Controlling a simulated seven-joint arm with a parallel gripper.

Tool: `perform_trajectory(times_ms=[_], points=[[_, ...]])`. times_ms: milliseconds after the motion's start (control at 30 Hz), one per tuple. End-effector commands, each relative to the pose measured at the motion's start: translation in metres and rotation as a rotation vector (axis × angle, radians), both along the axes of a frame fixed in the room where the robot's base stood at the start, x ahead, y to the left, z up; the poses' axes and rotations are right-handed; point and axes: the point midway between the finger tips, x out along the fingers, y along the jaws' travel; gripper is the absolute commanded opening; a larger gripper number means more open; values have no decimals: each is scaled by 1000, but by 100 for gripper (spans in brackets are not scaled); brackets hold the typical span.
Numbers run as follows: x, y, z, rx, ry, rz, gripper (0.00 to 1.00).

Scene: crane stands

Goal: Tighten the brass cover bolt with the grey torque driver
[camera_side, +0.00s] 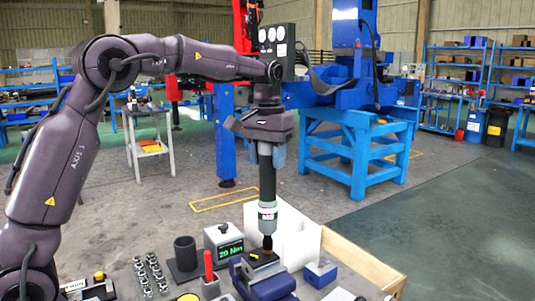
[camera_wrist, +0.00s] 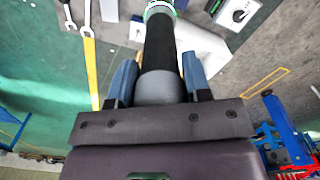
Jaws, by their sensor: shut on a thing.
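My gripper (camera_side: 268,160) is shut on the torque driver (camera_side: 267,185), which hangs upright below it. The driver has a dark grip and a pale collar with a green band. In the wrist view, my blue fingers (camera_wrist: 158,78) lie on both sides of the driver (camera_wrist: 160,45). In the side view, the driver's lower tip stands over a dark cover block (camera_side: 262,260) on a blue vice (camera_side: 268,284). A little brass colour, likely the cover bolt (camera_side: 267,253), shows at the tip. The bolt is mostly hidden, and I cannot tell whether the tip is seated.
A display box (camera_side: 224,245) reading "20 Nm" stands left of the driver. A dark cup (camera_side: 185,254), a red-handled tool (camera_side: 209,268) and several sockets (camera_side: 150,275) are further left. A white block (camera_side: 293,235) stands close behind.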

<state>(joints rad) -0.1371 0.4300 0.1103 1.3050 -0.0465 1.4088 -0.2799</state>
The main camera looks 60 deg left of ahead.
Motion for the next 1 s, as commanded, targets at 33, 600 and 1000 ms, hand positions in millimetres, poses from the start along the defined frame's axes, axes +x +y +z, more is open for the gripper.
perform_trajectory(times_ms=[33,600,1000], points=[[0,0,1,1,-4,0,3],[0,0,-7,1,-5,0,3],[0,0,-7,1,-5,0,3]])
